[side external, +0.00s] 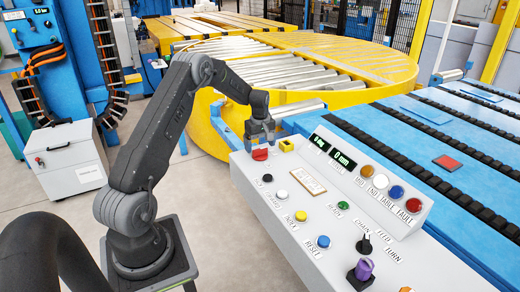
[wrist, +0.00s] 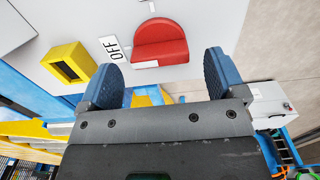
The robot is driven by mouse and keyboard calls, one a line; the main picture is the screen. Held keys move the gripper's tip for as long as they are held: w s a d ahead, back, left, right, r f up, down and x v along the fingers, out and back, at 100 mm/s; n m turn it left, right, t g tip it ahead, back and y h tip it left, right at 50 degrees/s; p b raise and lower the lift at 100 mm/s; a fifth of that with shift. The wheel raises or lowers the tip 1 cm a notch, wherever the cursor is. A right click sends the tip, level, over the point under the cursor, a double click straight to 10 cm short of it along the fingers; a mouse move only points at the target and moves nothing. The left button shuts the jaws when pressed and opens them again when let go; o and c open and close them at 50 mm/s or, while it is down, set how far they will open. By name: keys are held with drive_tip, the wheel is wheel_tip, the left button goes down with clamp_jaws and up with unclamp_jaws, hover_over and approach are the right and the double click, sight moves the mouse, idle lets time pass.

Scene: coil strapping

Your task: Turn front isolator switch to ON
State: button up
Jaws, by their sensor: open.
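The isolator switch is a red rounded knob (side external: 260,154) at the far left corner of the sloped grey control panel (side external: 330,225). In the wrist view the red knob (wrist: 160,42) has a raised bar across it, and an OFF label (wrist: 111,48) sits just left of it. No ON label is readable. My gripper (side external: 262,138) is just above the knob in the side view. In the wrist view my gripper (wrist: 160,78) is open and empty, with its blue fingertips lower in the picture than the knob and apart from it. Exact clearance is unclear.
A yellow square-framed block (side external: 286,145) stands beside the knob on the panel. Several coloured buttons, a black selector (side external: 365,243) and a purple-topped lever (side external: 363,270) lie farther along it. A yellow roller turntable (side external: 300,75) and a blue conveyor (side external: 450,140) are behind.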

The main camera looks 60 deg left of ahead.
drive_tip(key=shift+f, duration=1.1)
drive_tip(key=c, duration=0.9)
